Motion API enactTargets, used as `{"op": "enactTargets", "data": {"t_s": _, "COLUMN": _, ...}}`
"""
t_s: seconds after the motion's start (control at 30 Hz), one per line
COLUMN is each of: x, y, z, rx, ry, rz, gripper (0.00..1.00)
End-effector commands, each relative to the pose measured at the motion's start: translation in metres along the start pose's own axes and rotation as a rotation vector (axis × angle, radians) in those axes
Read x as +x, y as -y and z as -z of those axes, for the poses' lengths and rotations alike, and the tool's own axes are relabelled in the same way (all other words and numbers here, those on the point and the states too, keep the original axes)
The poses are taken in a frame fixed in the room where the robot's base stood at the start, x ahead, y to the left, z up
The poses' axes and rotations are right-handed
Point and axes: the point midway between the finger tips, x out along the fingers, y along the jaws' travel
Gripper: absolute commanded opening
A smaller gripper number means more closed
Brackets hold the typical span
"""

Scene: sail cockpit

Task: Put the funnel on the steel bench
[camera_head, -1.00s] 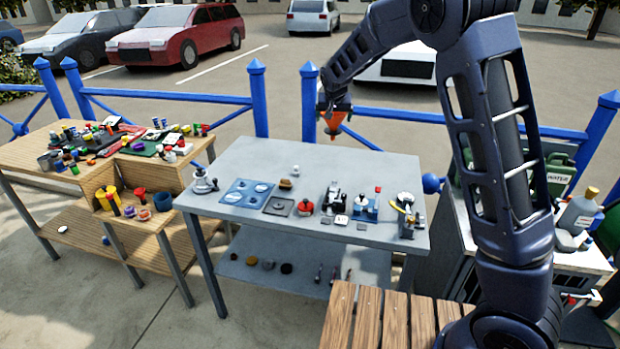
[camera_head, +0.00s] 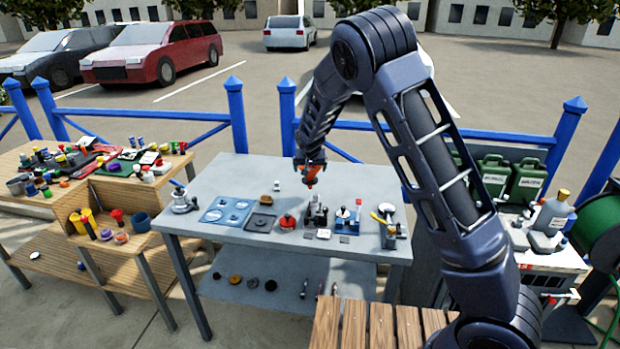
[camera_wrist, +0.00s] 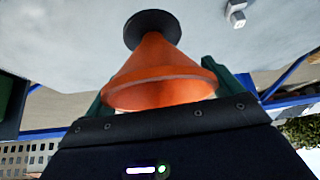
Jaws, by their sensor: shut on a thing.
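The funnel is orange with a dark round end. In the wrist view the funnel (camera_wrist: 160,72) sits between the fingers of my gripper (camera_wrist: 160,88), wide rim toward the palm and dark end pointing away toward the grey bench top. In the head view the funnel (camera_head: 311,176) is small and partly hidden under my gripper (camera_head: 311,166), above the back part of the steel bench (camera_head: 225,172). I cannot tell whether the dark end touches the bench top.
The bench's front half holds a kettle-like pot (camera_head: 183,203), a blue panel (camera_head: 228,211), a red-topped item (camera_head: 287,222) and several small devices. A small white piece (camera_wrist: 236,14) lies near the funnel. The back left bench top is clear. A wooden bench (camera_head: 85,255) stands left.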

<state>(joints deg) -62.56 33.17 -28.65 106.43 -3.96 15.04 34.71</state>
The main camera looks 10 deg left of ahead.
Motion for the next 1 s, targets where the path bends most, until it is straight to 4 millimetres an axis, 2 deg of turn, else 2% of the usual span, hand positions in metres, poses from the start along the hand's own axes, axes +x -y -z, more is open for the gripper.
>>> {"op": "enactTargets", "data": {"t_s": 0.13, "x": 0.007, "y": 0.0, "z": -0.005, "rx": -0.001, "ry": 0.0, "rz": 0.0, "gripper": 0.68}}
{"op": "enactTargets", "data": {"t_s": 0.4, "x": 0.036, "y": 0.0, "z": -0.024, "rx": -0.001, "ry": 0.002, "rz": -0.001, "gripper": 0.68}}
{"op": "enactTargets", "data": {"t_s": 0.8, "x": 0.039, "y": 0.0, "z": -0.025, "rx": 0.0, "ry": 0.0, "rz": 0.0, "gripper": 0.68}}
{"op": "enactTargets", "data": {"t_s": 0.83, "x": 0.039, "y": 0.0, "z": -0.025, "rx": 0.0, "ry": 0.0, "rz": 0.001, "gripper": 0.95}}
{"op": "enactTargets", "data": {"t_s": 0.87, "x": 0.039, "y": 0.0, "z": -0.025, "rx": 0.0, "ry": 0.0, "rz": 0.001, "gripper": 1.0}}
{"op": "enactTargets", "data": {"t_s": 1.0, "x": 0.039, "y": 0.0, "z": -0.025, "rx": 0.0, "ry": 0.0, "rz": 0.0, "gripper": 1.0}}
